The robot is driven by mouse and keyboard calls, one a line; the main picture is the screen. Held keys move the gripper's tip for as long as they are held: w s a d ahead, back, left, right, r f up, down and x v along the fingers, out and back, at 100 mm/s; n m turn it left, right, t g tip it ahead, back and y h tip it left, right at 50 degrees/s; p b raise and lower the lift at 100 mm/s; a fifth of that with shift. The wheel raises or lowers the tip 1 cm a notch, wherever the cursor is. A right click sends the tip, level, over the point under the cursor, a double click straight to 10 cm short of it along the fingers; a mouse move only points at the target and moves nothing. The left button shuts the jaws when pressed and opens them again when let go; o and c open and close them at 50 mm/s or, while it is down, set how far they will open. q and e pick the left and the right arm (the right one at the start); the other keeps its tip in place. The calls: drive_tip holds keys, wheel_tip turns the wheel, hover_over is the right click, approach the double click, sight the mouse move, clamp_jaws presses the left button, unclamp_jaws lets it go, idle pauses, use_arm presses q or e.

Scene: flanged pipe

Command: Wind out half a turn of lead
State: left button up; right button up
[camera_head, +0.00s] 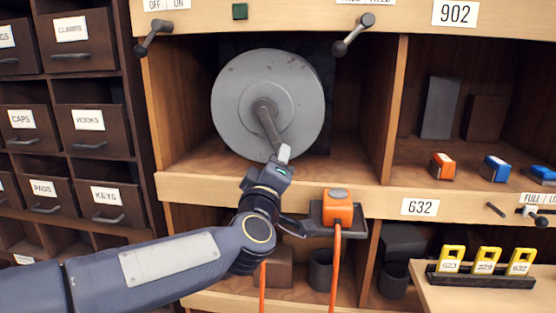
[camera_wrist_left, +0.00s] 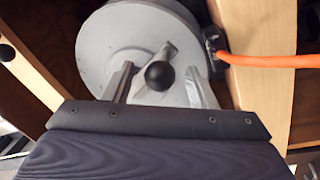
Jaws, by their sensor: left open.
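A large grey round reel (camera_head: 235,95) stands in an open cubby of the wooden cabinet, with a crank arm (camera_head: 270,128) pointing down and slightly right from its hub. The crank's black ball knob (camera_wrist_left: 160,75) shows in the left wrist view, between the two fingers of my left gripper (camera_wrist_left: 160,84). The fingers are spread and gaps show on both sides of the knob. In the head view my left gripper (camera_head: 281,158) is at the crank's lower end and hides the knob. An orange lead (camera_head: 335,260) hangs from an orange block (camera_head: 338,207) below the reel. My right gripper is out of view.
The cubby shelf edge (camera_head: 300,185) runs just below the reel. Two levers (camera_head: 153,38) (camera_head: 353,35) jut out above it. Labelled drawers (camera_head: 85,45) are at left. Yellow tags (camera_head: 487,260) stand in a black rack at lower right.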

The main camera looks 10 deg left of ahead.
use_arm(q)
drive_tip(key=s, duration=0.4)
drive_tip(key=shift+s+a+f, duration=0.15)
drive_tip(key=shift+s+f, duration=0.05)
drive_tip(key=shift+f, duration=0.15)
drive_tip(key=s+a+f+m+g+h, duration=0.1)
drive_tip(key=s+a+f+m+g, duration=0.3)
drive_tip(key=s+f, duration=0.55)
drive_tip(key=s+a+f+m+g, duration=0.2)
drive_tip(key=s+a+f+g, duration=0.3)
drive_tip(key=s+f, duration=0.45)
drive_tip(key=s+a+f+m+g+h, duration=0.1)
drive_tip(key=s+a+f+m+g, duration=0.3)
drive_tip(key=s+f, duration=0.5)
wheel_tip(320, 180, up, 17)
drive_tip(key=g+p, duration=0.1)
drive_tip(key=p, duration=1.5)
drive_tip(key=shift+s+r+n+p, duration=0.2)
drive_tip(key=shift+s+n+p, duration=0.15)
drive_tip(key=shift+n, duration=0.05)
